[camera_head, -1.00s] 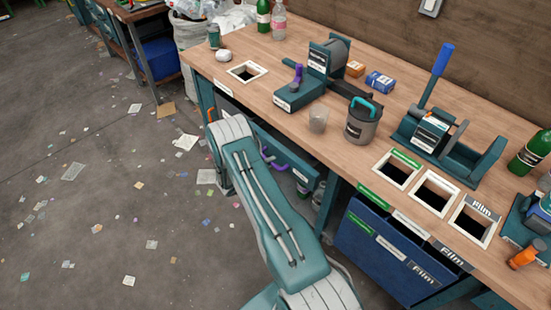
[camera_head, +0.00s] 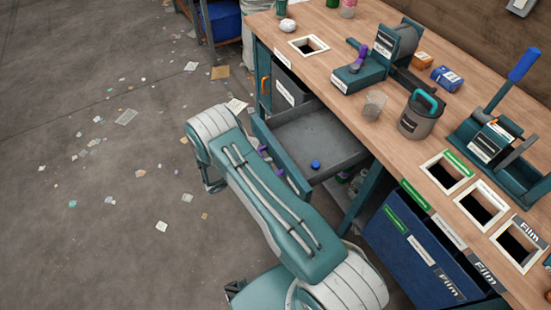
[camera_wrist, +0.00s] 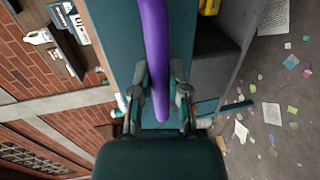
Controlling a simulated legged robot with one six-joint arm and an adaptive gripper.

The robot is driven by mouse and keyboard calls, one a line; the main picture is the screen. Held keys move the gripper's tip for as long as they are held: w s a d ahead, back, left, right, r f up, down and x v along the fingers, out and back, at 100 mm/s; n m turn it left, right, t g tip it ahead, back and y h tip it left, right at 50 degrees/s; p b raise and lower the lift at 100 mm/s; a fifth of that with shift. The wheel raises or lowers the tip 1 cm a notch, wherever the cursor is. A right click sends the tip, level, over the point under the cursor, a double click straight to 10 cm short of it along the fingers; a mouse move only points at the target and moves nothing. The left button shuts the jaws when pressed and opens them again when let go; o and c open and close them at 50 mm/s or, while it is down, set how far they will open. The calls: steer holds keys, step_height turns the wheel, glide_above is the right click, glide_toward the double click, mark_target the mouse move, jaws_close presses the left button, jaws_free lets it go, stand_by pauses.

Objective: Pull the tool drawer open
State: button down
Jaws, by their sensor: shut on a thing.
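The tool drawer (camera_head: 318,136) stands pulled out from under the workbench, its grey inside showing in the head view. Its teal front also fills the middle of the wrist view (camera_wrist: 115,35). A purple bar handle (camera_wrist: 154,40) runs along that front; parts of it show in the head view (camera_head: 264,152) beside my arm. My gripper (camera_wrist: 161,92) is shut on the handle, one finger on each side of it. In the head view my arm hides the gripper. A small blue round thing (camera_head: 315,165) lies in the drawer.
The wooden bench top (camera_head: 345,105) holds a grey canister (camera_head: 416,120), a clear cup (camera_head: 374,104) and teal presses. A blue bin (camera_head: 395,245) stands below the bench, right of the drawer. The floor at left is open, with scattered scraps.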

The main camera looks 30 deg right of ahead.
steer(key=shift+s+a+f, duration=0.15)
steer(key=shift+a+f, duration=0.05)
steer(key=shift+a, duration=0.15)
steer(key=c, duration=0.6)
jaws_free()
steer(key=shift+r, duration=0.1)
steer(key=w+v, duration=0.1)
steer(key=v, duration=1.1)
steer(key=shift+s, duration=0.3)
